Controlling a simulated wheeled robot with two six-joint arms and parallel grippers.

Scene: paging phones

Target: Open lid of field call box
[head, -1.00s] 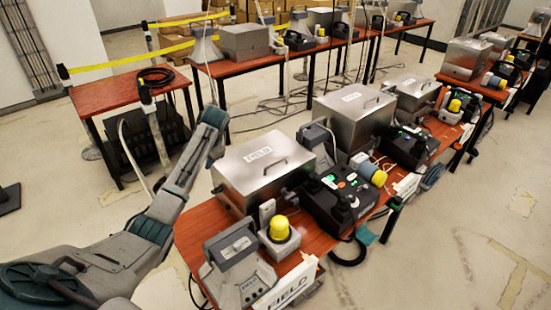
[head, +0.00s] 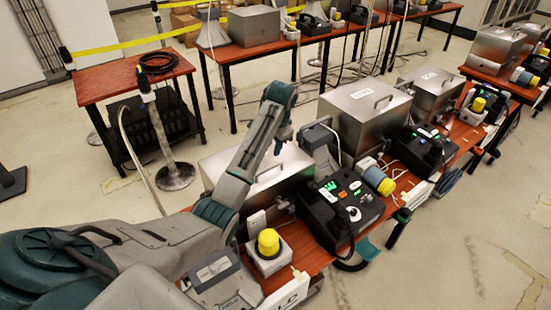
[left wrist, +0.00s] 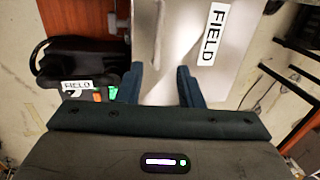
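The field call box (head: 274,180) is a silver metal box on the near red table in the head view, its lid down. My left arm crosses in front of it and hides part of the top, including its label. My left gripper (head: 283,138) is above the box, near its far right part. In the left wrist view, the box top (left wrist: 185,75) with its FIELD label (left wrist: 213,35) lies beyond the fingers. The left gripper (left wrist: 159,85) is open, its two dark fingers apart with nothing seen between them. My right gripper is in neither view.
A black console (head: 343,207) stands right of the box, and a yellow-topped unit (head: 268,250) stands in front. More metal boxes (head: 366,110) line the table to the right. A side table (head: 110,83) with a coiled cable stands behind left. Floor shows at the right.

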